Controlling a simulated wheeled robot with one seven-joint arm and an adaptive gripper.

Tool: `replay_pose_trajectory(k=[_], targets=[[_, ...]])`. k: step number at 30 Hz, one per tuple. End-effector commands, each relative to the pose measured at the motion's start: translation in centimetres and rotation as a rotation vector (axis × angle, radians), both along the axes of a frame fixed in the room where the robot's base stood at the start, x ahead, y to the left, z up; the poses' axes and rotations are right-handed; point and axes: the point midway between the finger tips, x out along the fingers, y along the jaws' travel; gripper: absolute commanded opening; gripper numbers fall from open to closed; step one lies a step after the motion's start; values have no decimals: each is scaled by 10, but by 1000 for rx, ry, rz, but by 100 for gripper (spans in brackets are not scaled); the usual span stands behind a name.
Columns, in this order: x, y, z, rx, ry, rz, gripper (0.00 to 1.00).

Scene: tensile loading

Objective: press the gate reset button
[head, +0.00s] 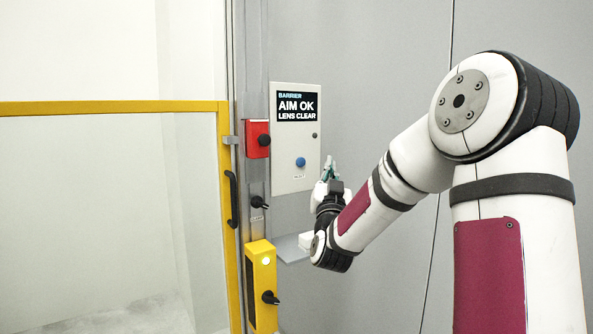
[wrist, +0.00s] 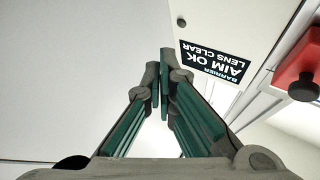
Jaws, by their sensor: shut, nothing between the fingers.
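A blue round button (head: 300,161) sits low on a pale wall panel (head: 284,183), with a small label under it too small to read. My gripper (head: 329,166) is shut and empty, fingers pointing up, just right of the panel in the head view. The gap between fingertips and panel is hard to judge. In the wrist view my shut fingertips (wrist: 167,62) are beside the upside-down display. The blue button does not show in the wrist view.
The display (head: 297,104) reads "BARRIER AIM OK LENS CLEAR". A red box with a black knob (head: 257,139) is left of the panel; it also shows in the wrist view (wrist: 298,72). A yellow box (head: 261,287) has a lit lamp. A yellow-framed gate (head: 110,107) stands left. A small shelf (head: 290,248) is below.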

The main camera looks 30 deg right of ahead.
Motion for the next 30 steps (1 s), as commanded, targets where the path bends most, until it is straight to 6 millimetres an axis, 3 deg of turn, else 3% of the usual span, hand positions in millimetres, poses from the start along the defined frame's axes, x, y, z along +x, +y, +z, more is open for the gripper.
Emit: replay_pose_trajectory(k=[13, 30], targets=[[9, 1, 0, 2, -1, 3, 0], [77, 3, -1, 1, -1, 2, 0]])
